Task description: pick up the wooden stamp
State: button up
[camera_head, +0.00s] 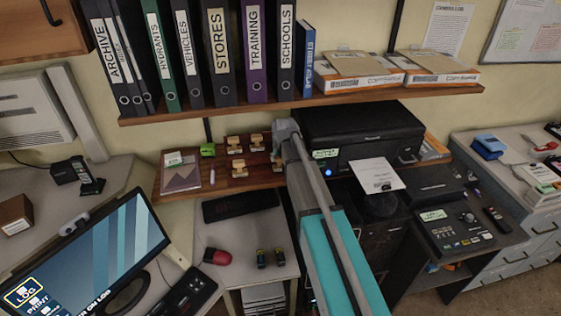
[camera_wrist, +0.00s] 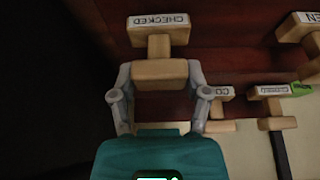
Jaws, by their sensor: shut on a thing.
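The wooden stamp (camera_wrist: 160,72) labelled CHECKED is in the wrist view, its label upside down in the picture. My gripper (camera_wrist: 161,95) has one grey finger on each side of the stamp's near wooden block and is shut on it. The labelled end extends beyond the fingers. In the head view my arm reaches to the brown wooden shelf, and my gripper's fingertips are hidden behind the wrist. I cannot tell whether the stamp is touching the shelf.
Several other wooden stamps (camera_head: 235,144) stand on the lower shelf (camera_head: 228,181), beside a green item (camera_head: 208,150). A black printer (camera_head: 365,130) is right of my arm. The binder shelf (camera_head: 300,101) overhangs behind. Another stamp (camera_wrist: 272,92) is right of my gripper.

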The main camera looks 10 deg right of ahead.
jog(key=shift+r, duration=0.1)
jog(key=shift+r+p, duration=0.65)
jog(key=shift+p, duration=0.1)
jog(key=s, duration=1.8)
jog(key=o, duration=0.6)
jog(key=shift+c, duration=0.2)
jog(key=c, duration=0.4)
notch_tip(320, 180, down, 4)
jog(key=b, duration=0.4)
jog(key=shift+f, duration=0.25)
jog(key=shift+s, duration=0.1)
